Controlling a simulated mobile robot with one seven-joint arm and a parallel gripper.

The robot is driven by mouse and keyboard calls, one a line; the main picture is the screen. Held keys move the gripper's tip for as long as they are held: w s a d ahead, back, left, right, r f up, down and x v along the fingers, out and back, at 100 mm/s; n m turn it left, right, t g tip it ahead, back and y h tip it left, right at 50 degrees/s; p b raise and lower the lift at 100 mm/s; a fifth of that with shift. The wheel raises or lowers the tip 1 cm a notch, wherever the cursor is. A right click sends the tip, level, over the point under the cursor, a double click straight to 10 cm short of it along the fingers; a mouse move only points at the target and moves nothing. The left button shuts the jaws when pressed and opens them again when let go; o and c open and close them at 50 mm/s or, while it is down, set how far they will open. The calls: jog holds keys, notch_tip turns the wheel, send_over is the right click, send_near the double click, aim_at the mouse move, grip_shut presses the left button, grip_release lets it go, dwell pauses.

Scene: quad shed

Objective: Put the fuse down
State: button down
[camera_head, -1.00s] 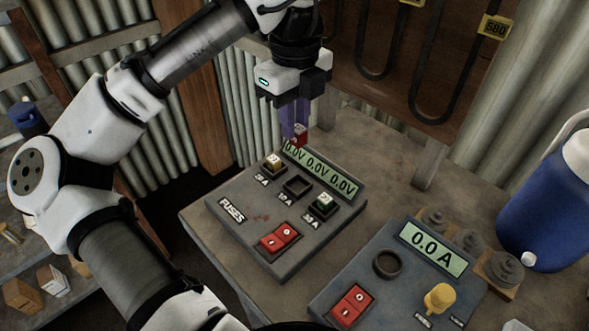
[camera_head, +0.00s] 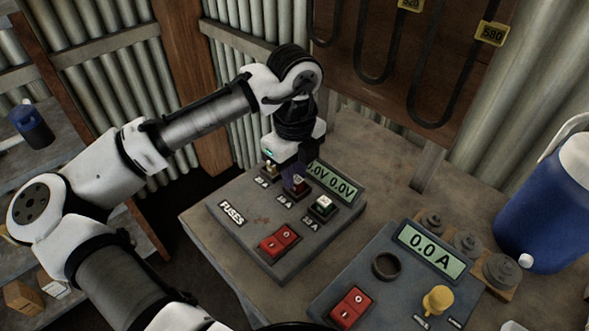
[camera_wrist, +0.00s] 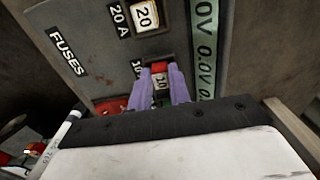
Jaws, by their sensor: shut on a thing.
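The red fuse (camera_wrist: 160,72) is between the purple fingers of my gripper (camera_wrist: 162,92), which is shut on it. In the head view my gripper (camera_head: 296,184) is over the middle socket of the grey fuse panel (camera_head: 222,236), with the red fuse low between its fingers. I cannot tell whether the fuse is fully seated or just at the socket's mouth. A pale fuse marked 20 (camera_wrist: 146,15) sits in the socket beside it. A fuse with a green base (camera_head: 322,207) sits in the socket on the other side.
A red switch (camera_head: 279,241) is on the panel's front. A green display (camera_head: 333,184) is partly hidden behind my gripper. To the right are a second box with a display (camera_head: 432,248) and yellow knob (camera_head: 438,299), grey weights (camera_head: 467,243) and a blue jug (camera_head: 546,210).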

jog(key=shift+f, duration=0.1)
jog(key=c, duration=1.3)
grip_release()
notch_tip(320, 180, up, 12)
jog(key=shift+b, duration=0.3)
